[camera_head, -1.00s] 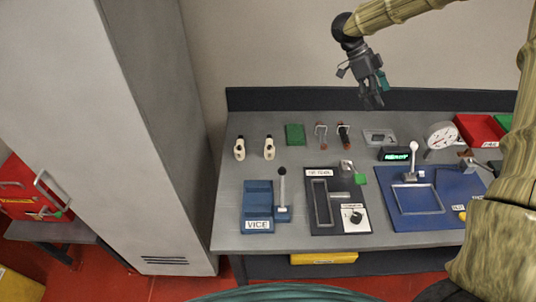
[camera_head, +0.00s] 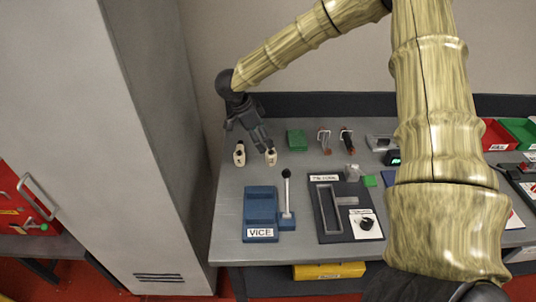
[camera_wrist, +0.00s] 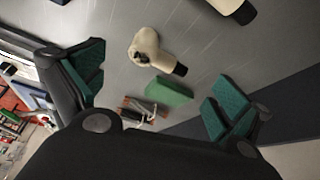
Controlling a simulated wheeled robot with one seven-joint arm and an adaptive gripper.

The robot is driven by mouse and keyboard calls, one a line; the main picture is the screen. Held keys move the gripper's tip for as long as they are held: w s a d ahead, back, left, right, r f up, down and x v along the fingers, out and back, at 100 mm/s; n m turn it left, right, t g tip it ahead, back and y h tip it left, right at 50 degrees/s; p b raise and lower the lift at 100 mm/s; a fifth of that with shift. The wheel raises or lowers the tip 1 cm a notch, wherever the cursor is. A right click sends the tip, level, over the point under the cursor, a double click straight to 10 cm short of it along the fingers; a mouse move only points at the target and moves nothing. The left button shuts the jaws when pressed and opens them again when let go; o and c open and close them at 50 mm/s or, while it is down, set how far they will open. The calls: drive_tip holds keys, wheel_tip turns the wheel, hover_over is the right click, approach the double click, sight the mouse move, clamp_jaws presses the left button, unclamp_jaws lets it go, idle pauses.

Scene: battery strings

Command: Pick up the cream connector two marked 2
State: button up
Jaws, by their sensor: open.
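Two cream connectors stand side by side near the left end of the grey bench. The left connector (camera_head: 239,155) and the right connector (camera_head: 271,157) have dark ends. In the wrist view the right connector (camera_wrist: 146,46) shows a dark mark I cannot read, and the left connector (camera_wrist: 230,6) is cut by the top edge. I cannot tell which is marked 2. My gripper (camera_head: 263,146) is over the right connector, pointing down. In the wrist view its green-padded fingers (camera_wrist: 158,88) are spread wide with nothing between them gripped.
A blue vice (camera_head: 261,208) with an upright lever is in front. A tall grey cabinet (camera_head: 150,150) stands close on the left.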

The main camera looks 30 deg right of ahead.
sight(271, 152)
drive_tip(key=shift+d+f, duration=0.15)
drive_tip(key=shift+f, duration=0.5)
drive_tip(key=shift+s+d+f+p, duration=0.15)
drive_tip(key=shift+d+f+p, duration=0.1)
drive_tip(key=shift+f+p, duration=0.1)
drive_tip(key=shift+p+x, duration=0.95)
drive_tip(key=shift+x, duration=1.35)
drive_tip(key=shift+d+r, duration=0.1)
drive_tip(key=shift+d, duration=0.05)
drive_tip(key=c, duration=1)
